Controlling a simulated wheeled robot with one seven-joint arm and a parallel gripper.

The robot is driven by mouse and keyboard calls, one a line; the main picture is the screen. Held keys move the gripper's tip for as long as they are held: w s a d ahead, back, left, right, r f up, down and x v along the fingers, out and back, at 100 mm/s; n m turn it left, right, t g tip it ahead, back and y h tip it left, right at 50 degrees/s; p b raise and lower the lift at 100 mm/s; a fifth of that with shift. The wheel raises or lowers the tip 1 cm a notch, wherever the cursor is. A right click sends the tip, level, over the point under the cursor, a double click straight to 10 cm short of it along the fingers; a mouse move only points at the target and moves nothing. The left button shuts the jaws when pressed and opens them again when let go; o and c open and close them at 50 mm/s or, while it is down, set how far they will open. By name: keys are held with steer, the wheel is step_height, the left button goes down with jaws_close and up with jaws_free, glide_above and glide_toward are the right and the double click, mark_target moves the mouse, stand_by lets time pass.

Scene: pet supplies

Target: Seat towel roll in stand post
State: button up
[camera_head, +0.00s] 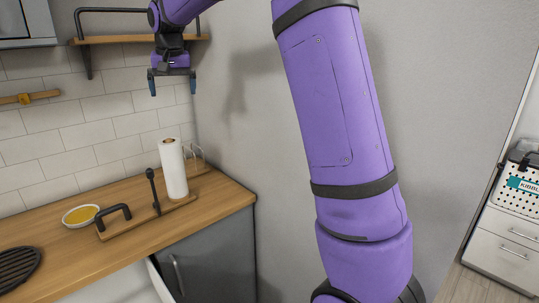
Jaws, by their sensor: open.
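The white towel roll (172,170) stands upright towards the back right of the wooden counter, near the wall corner. A small brown spot shows at its top; I cannot tell whether it is the core or a post tip. A dark upright post with a rounded top (154,192) rises just left of the roll, over a low wooden board (140,221). Whether the roll sits on this board or around a post is unclear. My gripper (172,88) is open and empty, pointing down, well above the roll.
A black arched handle (114,216) is on the board's left end. A bowl with yellow contents (82,214) and a dark round ridged item (17,266) are on the counter (65,262). A wooden shelf (125,40) is behind my gripper; wire hoops (196,155) stand behind the roll.

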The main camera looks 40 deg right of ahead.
steer(key=s+a+r+n+t, duration=0.1)
steer(key=s+r+n, duration=0.15)
steer(key=s, duration=2.15)
steer(key=s+f+n, duration=0.1)
steer(key=s+f, duration=0.3)
steer(key=s, duration=0.4)
steer(key=s+f+t, duration=0.1)
steer(key=s+f, duration=0.3)
steer(key=s, duration=0.5)
steer(key=shift+s+a+f+n+t, duration=0.2)
steer(key=shift+s+a+n+t, duration=0.15)
steer(key=shift+a, duration=0.1)
